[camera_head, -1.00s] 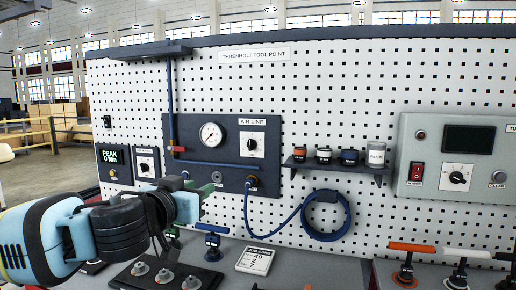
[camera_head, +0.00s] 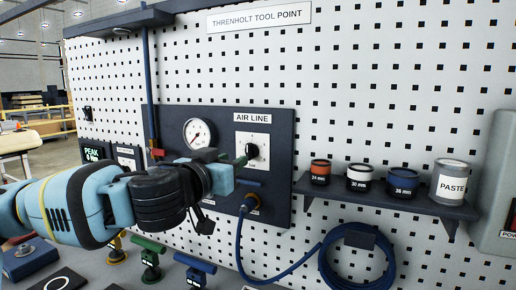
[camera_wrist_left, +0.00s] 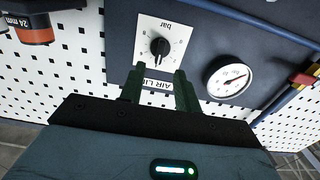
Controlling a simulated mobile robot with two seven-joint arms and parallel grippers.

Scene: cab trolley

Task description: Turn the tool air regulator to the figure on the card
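The air regulator's black knob (camera_head: 252,151) sits on a white dial plate on the dark AIR LINE panel (camera_head: 272,195). In the left wrist view the knob (camera_wrist_left: 160,47) shows on its plate marked "bar", upside down. My left gripper (camera_head: 240,161) is just in front of the knob in the head view. In the left wrist view its two green fingers (camera_wrist_left: 159,74) are open and empty, with the knob just beyond the tips, roughly in line with the gap. A round gauge (camera_head: 198,134) is left of the dial. The card and my right gripper are out of view.
A shelf (camera_head: 400,200) with several labelled pots, among them a PASTE pot (camera_head: 452,182), juts out to the right. A blue hose (camera_head: 240,245) runs from the panel's lower fitting to a coil (camera_head: 357,265). Several coloured-handled tools stand on the bench below.

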